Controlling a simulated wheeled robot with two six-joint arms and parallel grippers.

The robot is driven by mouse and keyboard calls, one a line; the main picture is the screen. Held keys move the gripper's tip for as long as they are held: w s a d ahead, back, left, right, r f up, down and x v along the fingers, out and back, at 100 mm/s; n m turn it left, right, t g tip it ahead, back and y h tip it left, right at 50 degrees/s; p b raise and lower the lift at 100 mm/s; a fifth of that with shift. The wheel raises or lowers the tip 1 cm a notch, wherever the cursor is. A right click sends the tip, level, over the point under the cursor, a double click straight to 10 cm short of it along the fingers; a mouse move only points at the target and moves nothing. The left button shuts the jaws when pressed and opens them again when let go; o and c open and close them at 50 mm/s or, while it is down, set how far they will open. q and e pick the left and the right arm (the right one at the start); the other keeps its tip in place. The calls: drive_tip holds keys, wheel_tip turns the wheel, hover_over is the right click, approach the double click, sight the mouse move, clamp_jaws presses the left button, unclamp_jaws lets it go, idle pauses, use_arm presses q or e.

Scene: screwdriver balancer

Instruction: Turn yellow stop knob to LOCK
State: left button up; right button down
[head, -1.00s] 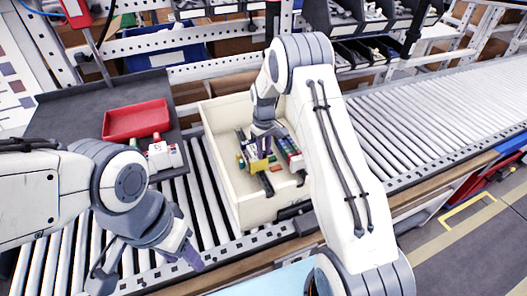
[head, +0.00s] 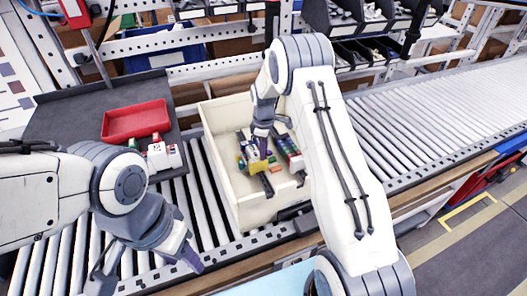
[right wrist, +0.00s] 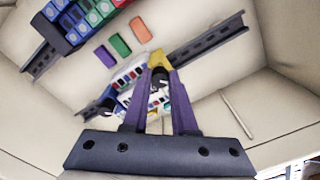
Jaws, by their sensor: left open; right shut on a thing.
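The yellow stop knob (right wrist: 157,61) shows between the fingertips of my right gripper (right wrist: 158,76) in the right wrist view. The purple fingers are closed on it, over a white module on a dark rail. Its markings cannot be read. In the head view, my right gripper (head: 261,153) points down into the cream box, and a yellow part (head: 257,166) shows just below its fingertips. My left gripper (head: 193,262) is open and empty, low over the near edge of the roller conveyor, away from the box.
The cream box (head: 222,185) stands on the rollers. A second rail in it bears red, green and blue modules (right wrist: 82,18). Small purple, green and orange blocks (right wrist: 120,46) lie between the rails. A red tray (head: 136,121) and white-red parts (head: 163,155) sit at left.

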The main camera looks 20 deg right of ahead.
idle(0.4)
drive_tip(key=c, duration=0.7)
unclamp_jaws()
wheel_tip(320, 180, up, 11)
drive_tip(key=shift+f+b, duration=0.2)
drive_tip(key=shift+b, duration=0.65)
drive_tip(key=shift+a, duration=0.1)
drive_tip(key=s+a+r+m, duration=0.1)
drive_tip(key=s+a+r, duration=0.3)
drive_tip(key=s+a, duration=0.35)
drive_tip(key=s+a+r, duration=0.3)
drive_tip(key=s+a, duration=0.4)
drive_tip(key=a, duration=0.1)
drive_tip(key=s+a, duration=0.1)
drive_tip(key=s, duration=0.6)
drive_tip(key=s+a+m, duration=0.1)
drive_tip(key=s, duration=0.6)
drive_tip(key=s+m+y, duration=0.1)
drive_tip(key=s, duration=0.6)
drive_tip(key=shift+s+a+f, duration=0.3)
drive_tip(key=shift+s+a, duration=0.1)
